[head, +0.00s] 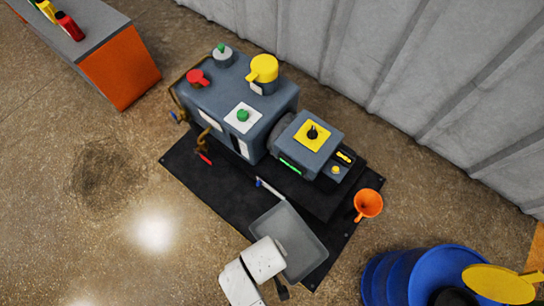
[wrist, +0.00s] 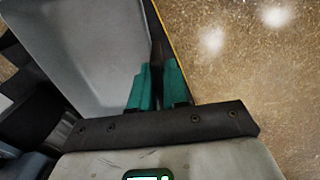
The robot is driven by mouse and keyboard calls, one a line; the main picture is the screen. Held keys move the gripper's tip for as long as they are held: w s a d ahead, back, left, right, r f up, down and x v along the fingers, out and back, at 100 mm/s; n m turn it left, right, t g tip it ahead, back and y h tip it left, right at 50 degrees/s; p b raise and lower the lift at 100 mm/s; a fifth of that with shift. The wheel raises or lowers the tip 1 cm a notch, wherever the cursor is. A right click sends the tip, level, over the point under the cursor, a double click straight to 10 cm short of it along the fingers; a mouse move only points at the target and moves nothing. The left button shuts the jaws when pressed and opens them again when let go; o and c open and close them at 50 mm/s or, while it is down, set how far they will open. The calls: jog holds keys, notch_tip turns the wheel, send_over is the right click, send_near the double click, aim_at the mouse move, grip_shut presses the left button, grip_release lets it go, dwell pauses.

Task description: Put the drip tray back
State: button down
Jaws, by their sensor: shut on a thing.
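The drip tray (head: 302,232) is a shallow grey rectangular tray over the front part of the black mat, in front of the pump (head: 225,105). In the head view I cannot tell whether it rests on the mat or is held just above it. In the wrist view the tray (wrist: 85,45) fills the upper left.
The black mat (head: 215,195) lies under the blue-grey pump. A brass valve with a red handle (head: 204,158) is on the pump's front. A dark stain (head: 105,178) marks the floor at left. An orange funnel (head: 368,203) and blue drum (head: 385,275) stand right. The left floor is clear.

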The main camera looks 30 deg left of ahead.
jog(key=s+f+n+b, duration=0.3)
jog(key=s+f, duration=0.4)
jog(key=shift+w+a+f+b, duration=1.45)
jog(key=shift+w+f+b, duration=0.4)
jog(key=shift+f, duration=0.3)
jog(key=shift+w+a+f+b, duration=1.45)
jog(key=shift+w+f+b, duration=0.4)
jog(key=shift+f, duration=0.3)
jog(key=shift+w+a+f+b, duration=1.45)
jog(key=shift+w+f+b, duration=0.35)
jog(key=shift+f, duration=0.35)
jog(key=shift+f, duration=0.15)
jog(key=c, duration=1.1)
grip_release()
notch_tip(320, 180, up, 12)
jog(key=p, duration=0.6)
jog(key=shift+s+d+p, duration=0.1)
jog(key=shift+s+p, duration=0.05)
jog(key=shift+p, duration=0.2)
